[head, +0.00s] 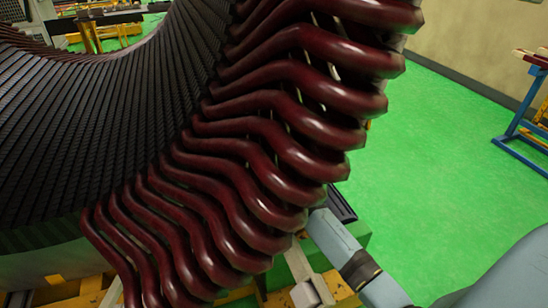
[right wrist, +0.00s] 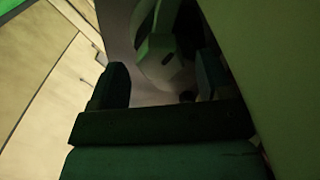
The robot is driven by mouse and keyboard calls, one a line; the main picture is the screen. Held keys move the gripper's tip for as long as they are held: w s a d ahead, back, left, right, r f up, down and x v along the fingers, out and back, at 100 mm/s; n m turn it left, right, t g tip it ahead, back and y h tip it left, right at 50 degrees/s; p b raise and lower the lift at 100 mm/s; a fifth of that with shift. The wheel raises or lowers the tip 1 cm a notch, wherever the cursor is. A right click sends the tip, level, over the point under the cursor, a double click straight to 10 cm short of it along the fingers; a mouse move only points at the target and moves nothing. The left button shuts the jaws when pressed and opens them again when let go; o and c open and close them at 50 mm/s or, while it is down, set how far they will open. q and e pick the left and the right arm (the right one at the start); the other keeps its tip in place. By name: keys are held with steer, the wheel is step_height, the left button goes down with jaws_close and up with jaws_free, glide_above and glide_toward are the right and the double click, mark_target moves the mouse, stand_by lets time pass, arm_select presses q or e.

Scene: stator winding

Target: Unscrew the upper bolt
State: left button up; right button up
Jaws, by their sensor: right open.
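In the right wrist view, a pale, rounded bolt head (right wrist: 168,62) with flat facets and a small dark hole shows in dim light. It is probably the upper bolt, but shadow keeps me from being certain. My right gripper (right wrist: 163,85) is open, with one dark finger on each side of the bolt head. I cannot tell whether either finger touches it. In the head view, my right arm reaches in from the lower right behind the dark red winding bars (head: 255,165), which hide its fingertips. The bolt does not show there. My left gripper is not in view.
The large black stator core (head: 95,120) fills the left of the head view, and its red bars crowd the middle. The green floor (head: 440,170) is open at the right. A blue-legged stand (head: 525,120) is at the far right. A large flat surface (right wrist: 270,60) closes the wrist view's right side.

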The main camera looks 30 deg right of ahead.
steer(key=shift+x, duration=1.9)
steer(key=c, duration=0.9)
